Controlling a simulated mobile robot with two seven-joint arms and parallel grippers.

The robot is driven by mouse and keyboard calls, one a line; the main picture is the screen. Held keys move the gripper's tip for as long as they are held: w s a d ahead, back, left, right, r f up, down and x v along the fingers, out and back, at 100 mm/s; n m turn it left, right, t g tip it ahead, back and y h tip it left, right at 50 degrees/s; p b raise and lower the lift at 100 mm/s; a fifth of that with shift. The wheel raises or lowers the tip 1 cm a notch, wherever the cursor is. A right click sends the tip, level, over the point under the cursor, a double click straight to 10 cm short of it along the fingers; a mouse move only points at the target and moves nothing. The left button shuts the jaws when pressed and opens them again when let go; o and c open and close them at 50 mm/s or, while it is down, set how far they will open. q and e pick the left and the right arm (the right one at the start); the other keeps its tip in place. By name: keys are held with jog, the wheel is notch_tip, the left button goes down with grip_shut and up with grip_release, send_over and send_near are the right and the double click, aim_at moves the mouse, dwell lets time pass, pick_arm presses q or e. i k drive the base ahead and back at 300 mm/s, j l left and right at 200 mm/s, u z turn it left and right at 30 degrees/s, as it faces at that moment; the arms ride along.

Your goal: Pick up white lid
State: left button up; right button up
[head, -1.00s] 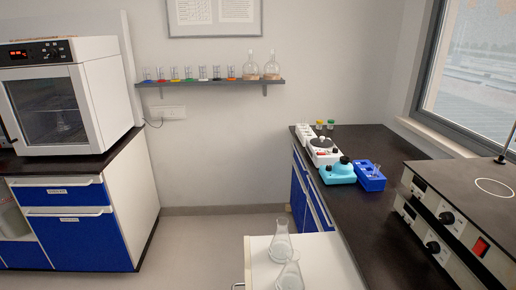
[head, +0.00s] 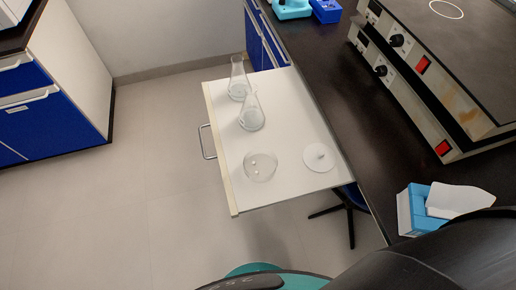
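The white lid (head: 318,158) is a flat round disc with a small knob on top. In the head view it lies at the right of a white pull-out shelf (head: 302,114). A clear round glass dish (head: 260,167) with small white pieces in it sits to its left, apart from it. Neither of my grippers shows in the head view.
Two glass flasks (head: 251,114) stand farther back on the shelf. A dark counter (head: 328,88) borders it on the right, with stacked hotplate units (head: 433,75) and a blue tissue box (head: 417,205). A stool base (head: 350,215) is below. The floor at left is clear.

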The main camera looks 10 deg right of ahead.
aim_at(318, 157)
jog(key=z, duration=1.2)
